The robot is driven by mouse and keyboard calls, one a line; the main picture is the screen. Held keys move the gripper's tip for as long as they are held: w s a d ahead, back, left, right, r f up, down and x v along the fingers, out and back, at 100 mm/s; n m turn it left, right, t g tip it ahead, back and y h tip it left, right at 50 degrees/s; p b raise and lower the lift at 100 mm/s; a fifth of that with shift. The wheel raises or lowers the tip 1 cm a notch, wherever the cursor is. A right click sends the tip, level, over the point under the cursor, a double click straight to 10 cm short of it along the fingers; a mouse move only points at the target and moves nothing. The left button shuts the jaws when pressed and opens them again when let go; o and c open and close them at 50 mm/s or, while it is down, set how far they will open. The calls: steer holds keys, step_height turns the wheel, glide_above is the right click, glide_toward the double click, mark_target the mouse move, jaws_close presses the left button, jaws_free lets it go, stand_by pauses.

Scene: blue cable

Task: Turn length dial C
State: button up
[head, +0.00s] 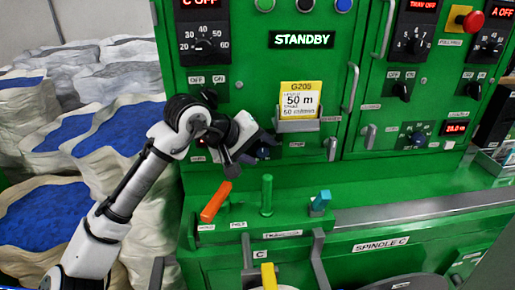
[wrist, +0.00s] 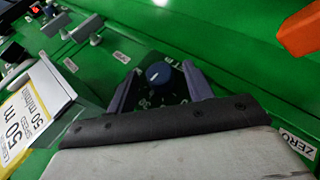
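A round blue dial (head: 263,153) with a white pointer line sits low on the left green panel, under the C OFF display; I take it as length dial C. In the wrist view the dial (wrist: 158,75) shows on a dark scale plate, between my two fingers. My gripper (head: 250,157) is open at this dial, its fingers (wrist: 162,82) apart on either side of the knob. A gap shows between the knob and each finger. My gripper covers most of the dial's surroundings in the head view, including most of its display.
A similar dial (head: 417,139) with a 20.0 m display is far right.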

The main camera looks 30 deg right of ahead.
steer(key=c, duration=0.9)
steer(key=shift+d+r+y+p, duration=0.1)
steer(key=shift+r+y+p, duration=0.15)
steer(key=shift+y+p, duration=0.25)
steer(key=shift+p, duration=0.4)
steer(key=shift+f, duration=0.15)
steer(key=o, duration=1)
steer(key=shift+c, duration=0.2)
steer(key=b+v, duration=0.2)
steer(key=v, duration=1.2)
steer(key=shift+s+d+b, duration=0.2)
steer(key=shift+s+b, duration=0.05)
steer(key=shift+b, duration=0.1)
